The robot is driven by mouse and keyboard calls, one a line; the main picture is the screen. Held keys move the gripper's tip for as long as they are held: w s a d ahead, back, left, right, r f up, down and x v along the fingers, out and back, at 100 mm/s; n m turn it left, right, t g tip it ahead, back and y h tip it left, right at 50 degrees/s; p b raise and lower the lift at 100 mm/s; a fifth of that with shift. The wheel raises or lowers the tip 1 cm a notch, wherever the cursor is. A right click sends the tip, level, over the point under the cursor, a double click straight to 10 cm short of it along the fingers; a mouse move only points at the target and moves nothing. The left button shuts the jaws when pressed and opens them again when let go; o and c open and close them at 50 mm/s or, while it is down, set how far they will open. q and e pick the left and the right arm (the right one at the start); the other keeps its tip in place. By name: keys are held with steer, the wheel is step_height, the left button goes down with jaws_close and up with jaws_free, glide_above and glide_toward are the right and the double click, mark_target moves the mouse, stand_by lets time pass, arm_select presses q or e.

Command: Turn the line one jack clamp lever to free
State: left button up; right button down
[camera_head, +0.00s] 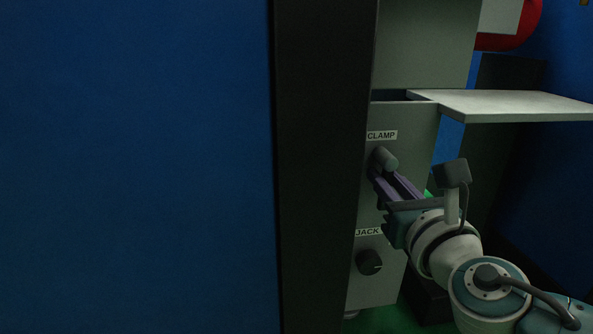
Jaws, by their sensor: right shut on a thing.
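The exact angle of the lever is hard to tell. My left gripper is not in view.
A dark knob (369,262) sits lower on the panel under the JACK label (367,231). A pale shelf (510,105) juts out to the right above my right arm. A dark post (320,170) and a blue wall (135,170) fill the left side.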

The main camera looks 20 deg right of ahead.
mark_target(396, 151)
stand_by(0.6)
stand_by(0.3)
steer(key=n+p, duration=0.1)
steer(key=n, duration=0.2)
steer(key=d+r+n+p, duration=0.1)
steer(key=n+p, duration=0.1)
steer(key=n, duration=0.1)
steer(key=d+n+p, duration=0.1)
steer(key=n+p, duration=0.1)
steer(key=n, duration=0.1)
steer(key=shift+s+r, duration=0.15)
steer(key=shift+s, duration=0.05)
steer(key=n+p, duration=0.1)
steer(key=n, duration=0.2)
steer(key=r+n+p, duration=0.1)
steer(key=shift+d+n+p, duration=0.25)
steer(key=shift+n+p, duration=0.05)
steer(key=n+p, duration=0.1)
steer(key=n, duration=0.1)
steer(key=n+p, duration=0.1)
steer(key=shift+s+d+r+n, duration=0.1)
steer(key=shift+r+n, duration=0.2)
steer(key=shift+n, duration=0.4)
steer(key=c, duration=0.8)
jaws_free()
